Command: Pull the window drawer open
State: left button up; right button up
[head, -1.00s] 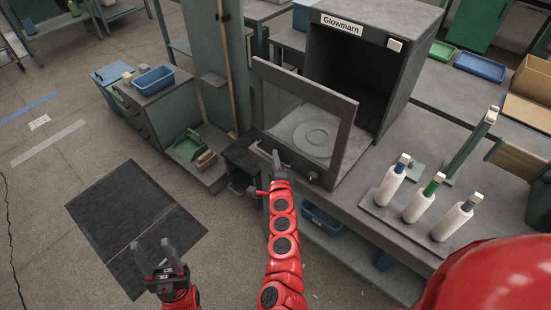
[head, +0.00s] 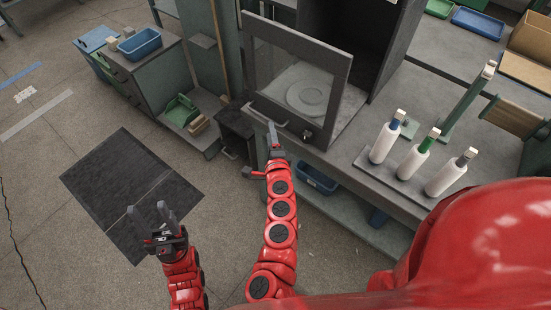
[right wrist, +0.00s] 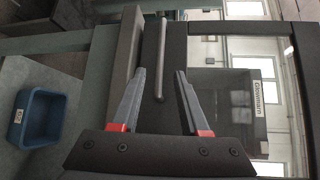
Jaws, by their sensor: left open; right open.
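The window drawer shows in the head view as a dark-framed glass panel (head: 262,60) standing in front of a dark open box, apart from it at the right. A bar handle (head: 258,110) runs along its lower edge. My right gripper (head: 272,128) is open at this handle. In the right wrist view the handle (right wrist: 161,55) lies in the gap between the open fingers (right wrist: 160,72), with no finger visibly closed on it. How deep it sits is unclear. My left gripper (head: 150,211) is open and empty over the floor at the lower left.
A round plate (head: 307,96) shows behind the glass. A rack with several white cones (head: 415,160) stands on the bench at the right. A small dark cabinet (head: 235,127) is left of the handle, and a blue bin (head: 317,180) is below the bench. The floor mat area (head: 115,185) is clear.

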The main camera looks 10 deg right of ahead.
jog(key=s+a+r, duration=0.1)
jog(key=s, duration=0.9)
jog(key=shift+r, duration=0.25)
